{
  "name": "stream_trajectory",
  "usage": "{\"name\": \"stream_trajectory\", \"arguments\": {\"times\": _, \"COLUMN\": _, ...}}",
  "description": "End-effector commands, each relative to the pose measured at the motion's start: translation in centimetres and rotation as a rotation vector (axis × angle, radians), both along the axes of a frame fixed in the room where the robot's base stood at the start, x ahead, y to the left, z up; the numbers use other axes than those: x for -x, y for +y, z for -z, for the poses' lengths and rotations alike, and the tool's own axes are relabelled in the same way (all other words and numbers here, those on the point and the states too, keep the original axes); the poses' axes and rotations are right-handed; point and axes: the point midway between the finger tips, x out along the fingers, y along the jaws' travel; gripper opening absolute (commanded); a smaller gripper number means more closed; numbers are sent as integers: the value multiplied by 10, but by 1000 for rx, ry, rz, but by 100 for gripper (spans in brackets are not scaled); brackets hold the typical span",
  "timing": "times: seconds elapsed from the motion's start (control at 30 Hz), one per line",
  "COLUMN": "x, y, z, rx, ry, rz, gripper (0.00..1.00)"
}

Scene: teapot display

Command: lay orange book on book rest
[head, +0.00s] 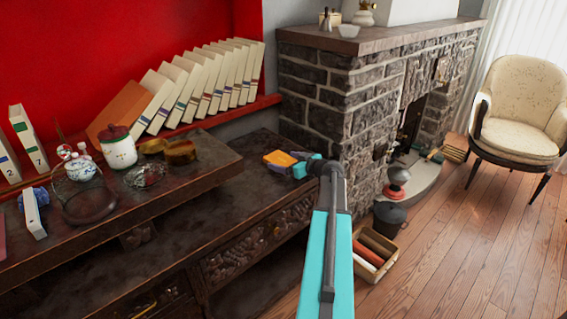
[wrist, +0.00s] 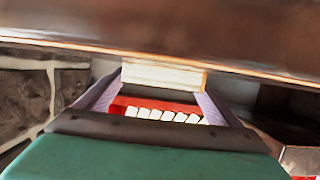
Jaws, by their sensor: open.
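A small orange book (head: 280,158) lies on the lower dark cabinet top, near the stone fireplace. My gripper (head: 304,168) is beside its right end in the head view. In the wrist view, a cream page block with a thin orange edge (wrist: 163,77) lies between the tips of my open gripper (wrist: 160,95). The fingers stand on either side of it, and I cannot tell whether they touch it. A larger orange book (head: 117,110) leans at the left end of the cream book row. I cannot tell which thing is the book rest.
The dark cabinet top (head: 215,195) is mostly bare left of the small book. A raised shelf (head: 165,205) holds a red-lidded jar (head: 118,147) and other small items. The stone fireplace (head: 345,100) stands close behind my gripper. A book box (head: 370,255) is on the floor.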

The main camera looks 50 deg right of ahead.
Motion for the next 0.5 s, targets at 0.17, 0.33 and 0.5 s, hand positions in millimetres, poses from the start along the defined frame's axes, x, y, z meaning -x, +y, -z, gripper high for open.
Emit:
{"name": "stream_trajectory", "arguments": {"times": 0.17, "x": 0, "y": 0, "z": -2, "rx": 0, "ry": 0, "rz": 0, "gripper": 87}}
{"name": "stream_trajectory", "arguments": {"times": 0.33, "x": 6, "y": 1, "z": -4, "rx": 1, "ry": 0, "rz": 2, "gripper": 87}}
{"name": "stream_trajectory", "arguments": {"times": 0.5, "x": 27, "y": 3, "z": -10, "rx": 1, "ry": 0, "rz": 2, "gripper": 87}}
